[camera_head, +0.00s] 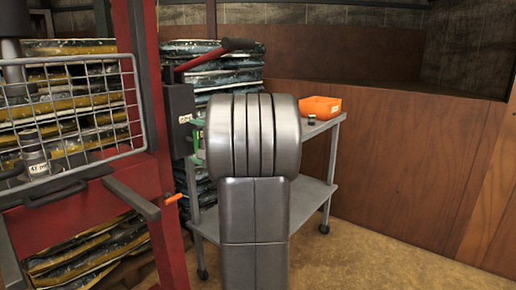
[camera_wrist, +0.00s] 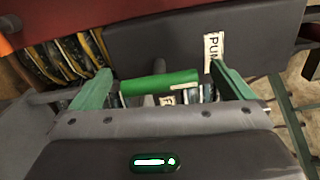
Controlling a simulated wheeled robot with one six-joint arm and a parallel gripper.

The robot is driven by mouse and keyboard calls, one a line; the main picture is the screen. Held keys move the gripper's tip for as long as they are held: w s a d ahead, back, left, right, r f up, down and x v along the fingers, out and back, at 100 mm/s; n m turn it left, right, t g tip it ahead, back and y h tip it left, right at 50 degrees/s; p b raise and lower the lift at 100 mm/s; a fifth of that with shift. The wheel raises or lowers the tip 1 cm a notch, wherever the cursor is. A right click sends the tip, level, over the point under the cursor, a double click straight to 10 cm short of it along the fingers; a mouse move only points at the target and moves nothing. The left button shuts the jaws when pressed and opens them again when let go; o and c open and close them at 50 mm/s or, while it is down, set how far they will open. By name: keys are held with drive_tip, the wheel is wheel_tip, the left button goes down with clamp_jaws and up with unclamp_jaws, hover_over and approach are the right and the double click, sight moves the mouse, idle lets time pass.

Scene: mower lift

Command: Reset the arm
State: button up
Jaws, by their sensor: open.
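My arm (camera_head: 254,190) fills the middle of the head view and hides most of my gripper, of which a green part (camera_head: 197,140) shows at its left. In the wrist view my gripper (camera_wrist: 161,70) has its two green fingers wide apart. A green cylinder (camera_wrist: 160,83) lies across the gap between them; I cannot tell whether it touches either finger. Beyond it is a dark box with a white label reading "PUM" (camera_wrist: 214,48). In the head view a dark box (camera_head: 179,108) is on the red press frame (camera_head: 150,120), close to the gripper.
A red lever with a black grip (camera_head: 238,44) sticks out above the dark box. A wire mesh guard (camera_head: 75,110) and a grey bar (camera_head: 132,197) are at left. A grey cart (camera_head: 318,190) carries an orange bin (camera_head: 321,107). Stacked bags stand behind. Floor is clear at right.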

drive_tip(key=shift+r+m+p, duration=0.15)
drive_tip(key=shift+m+p, duration=2.05)
drive_tip(key=shift+p, duration=1.55)
drive_tip(key=m+p, duration=0.4)
drive_tip(key=p, duration=0.4)
drive_tip(key=m+p, duration=0.6)
drive_tip(key=p, duration=0.6)
drive_tip(key=shift+m+p, duration=0.4)
drive_tip(key=shift+f+m+p, duration=0.2)
drive_tip(key=shift+m+p, duration=0.3)
drive_tip(key=shift+p, duration=0.2)
